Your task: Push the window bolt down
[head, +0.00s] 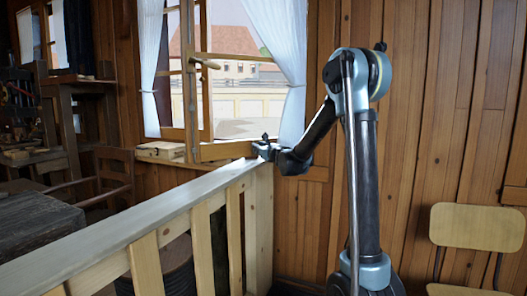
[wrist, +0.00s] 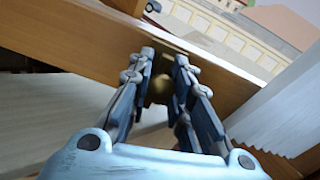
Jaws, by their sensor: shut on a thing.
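My gripper (head: 258,151) is at the bottom of the window frame (head: 225,151), at the lower right corner, in the head view. In the wrist view my gripper (wrist: 164,58) has its two fingers close around a small brass-coloured piece (wrist: 160,88), which looks like the window bolt, against the wooden frame (wrist: 100,62). The fingers hide most of it, and how far down it sits cannot be told. In the head view the bolt is hidden behind my gripper.
A window handle (head: 205,63) is higher on the open sash. White curtains (head: 281,60) hang at both sides. A wooden railing (head: 140,221) runs below my gripper. A small wooden block (head: 160,150) lies on the sill. A chair (head: 475,228) stands at the right.

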